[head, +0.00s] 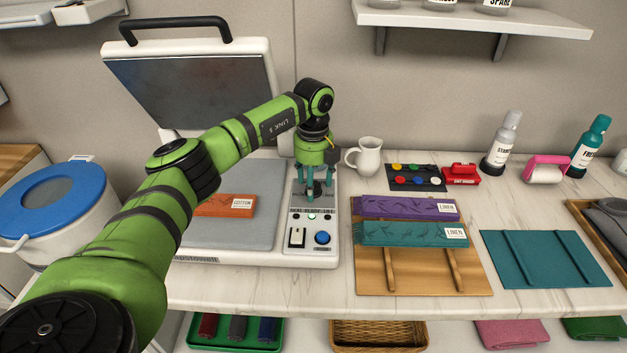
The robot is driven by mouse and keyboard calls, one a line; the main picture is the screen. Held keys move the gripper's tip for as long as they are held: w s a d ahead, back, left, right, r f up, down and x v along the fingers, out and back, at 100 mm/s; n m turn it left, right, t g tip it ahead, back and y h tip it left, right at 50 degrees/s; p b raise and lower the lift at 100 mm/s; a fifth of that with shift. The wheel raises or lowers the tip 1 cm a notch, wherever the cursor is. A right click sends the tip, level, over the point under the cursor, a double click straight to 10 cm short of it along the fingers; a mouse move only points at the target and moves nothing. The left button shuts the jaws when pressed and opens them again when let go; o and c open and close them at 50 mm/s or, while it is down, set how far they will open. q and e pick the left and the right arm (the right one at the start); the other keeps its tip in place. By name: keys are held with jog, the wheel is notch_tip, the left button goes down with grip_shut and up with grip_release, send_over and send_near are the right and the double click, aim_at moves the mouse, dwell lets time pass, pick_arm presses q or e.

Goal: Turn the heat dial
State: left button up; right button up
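A white press (330,258) with its lid (190,88) raised stands on the left of the counter. Its control panel on the right side has a dark dial (314,188), largely hidden under my gripper. My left gripper (314,192) points straight down with its teal fingers around or right at the dial; I cannot tell if they touch it. Below the dial are small lights, a switch (297,237) and a blue button (322,238). An orange cotton-labelled folded cloth (225,206) lies on the press's grey bed (225,233). My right gripper is not in view.
Right of the press are a white mug (368,157), a wooden board (423,272) with purple and teal linen packs, a dark tray of coloured discs (413,178), a teal board (545,258) and bottles (501,143). A blue-lidded bin (60,203) stands at left. A shelf (475,20) hangs above.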

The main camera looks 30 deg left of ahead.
pick_arm(q)
jog(key=c, duration=1.1)
jog(key=shift+o, duration=0.2)
jog(key=shift+m, duration=0.8)
jog(key=m, duration=1)
jog(key=shift+m, duration=0.4)
jog(key=m, duration=0.5)
jog(key=shift+f+b, duration=0.1)
jog(key=shift+b, duration=0.25)
jog(key=m, duration=0.6)
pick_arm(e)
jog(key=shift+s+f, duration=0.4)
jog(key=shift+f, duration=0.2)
pick_arm(q)
jog(key=shift+m, duration=0.3)
